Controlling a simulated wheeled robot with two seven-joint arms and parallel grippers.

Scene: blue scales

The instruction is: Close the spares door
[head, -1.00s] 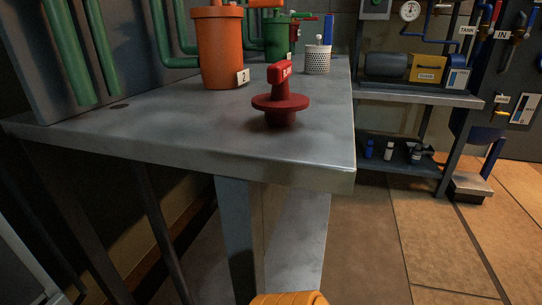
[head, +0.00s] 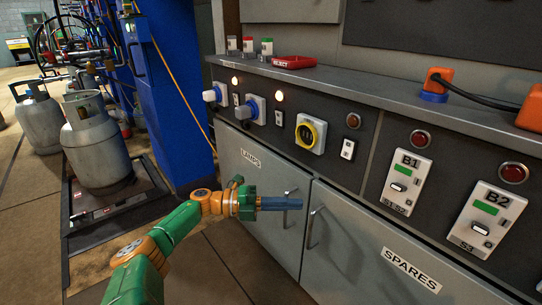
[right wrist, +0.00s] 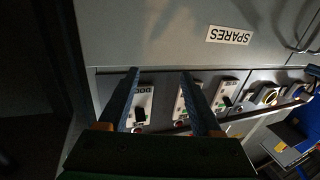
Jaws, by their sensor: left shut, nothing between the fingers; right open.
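The grey spares door (head: 350,250) is at the lower right of the head view, with its SPARES label (head: 410,270) and a bar handle (head: 314,228) near its left edge. It looks about level with the cabinet front; I cannot tell whether it is fully shut. My left gripper (head: 301,204) is shut and empty, its tips in front of the lamps door's handle, left of the spares handle. In the right wrist view the spares door (right wrist: 150,35) appears upside down. My right gripper (right wrist: 160,72) is open and empty, facing the cabinet front.
The lamps door (head: 262,185) adjoins on the left. Above are a yellow-black rotary switch (head: 311,133) and modules B1 (head: 404,183) and B2 (head: 492,220). A red tray (head: 294,62) sits on the worktop.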

